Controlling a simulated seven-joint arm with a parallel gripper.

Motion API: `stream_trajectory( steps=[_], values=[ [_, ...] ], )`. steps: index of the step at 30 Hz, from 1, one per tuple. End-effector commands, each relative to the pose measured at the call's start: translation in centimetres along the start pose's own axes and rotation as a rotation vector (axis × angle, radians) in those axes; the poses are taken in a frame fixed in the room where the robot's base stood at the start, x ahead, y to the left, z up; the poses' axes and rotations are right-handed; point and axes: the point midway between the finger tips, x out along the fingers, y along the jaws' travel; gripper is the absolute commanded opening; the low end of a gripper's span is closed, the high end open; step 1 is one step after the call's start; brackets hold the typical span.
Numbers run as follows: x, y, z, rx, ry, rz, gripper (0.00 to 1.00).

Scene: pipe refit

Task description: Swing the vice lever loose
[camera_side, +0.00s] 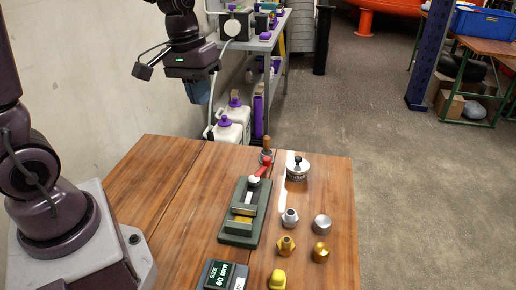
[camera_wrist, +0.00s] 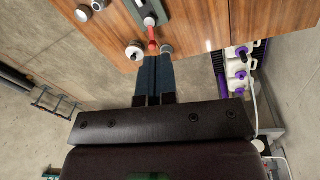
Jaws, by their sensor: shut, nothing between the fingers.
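The green vice (camera_side: 239,228) lies on the wooden table, with a brass-coloured piece across its jaws. Its red lever (camera_side: 263,166) runs from a pale round pivot at the vice's back end toward the table's back edge. In the wrist view the lever (camera_wrist: 152,39) shows just beyond my fingertips, with part of the vice (camera_wrist: 150,14) behind it. My gripper (camera_side: 199,101) is raised, left of the lever in the side view and apart from it. In the wrist view my gripper (camera_wrist: 157,58) has its dark blue fingers together and empty.
A round metal fitting with a black knob (camera_side: 297,169) stands right of the lever. A small grey piece with a brown upright handle (camera_side: 266,147) stands near the lever's end. Several silver and brass fittings (camera_side: 290,218) and a size display (camera_side: 222,276) are nearer the front. Left table is clear.

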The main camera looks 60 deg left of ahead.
Motion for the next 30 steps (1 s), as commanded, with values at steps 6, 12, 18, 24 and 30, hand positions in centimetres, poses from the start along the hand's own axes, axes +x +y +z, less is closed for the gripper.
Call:
stream_trajectory(
  steps=[6,12,18,24,30],
  values=[
    [4.7,-1.8,-5.6,-0.326,-0.112,0.018,0.00],
    [9.7,-3.8,-10.2,-0.661,-0.197,0.036,0.00],
    [14.2,-5.2,-14.4,-1.026,-0.255,0.065,0.00],
    [13.0,-4.0,-17.3,-1.276,-0.253,0.122,0.00],
    [13.0,-4.0,-17.1,-1.336,-0.265,0.113,0.00]
  ],
)
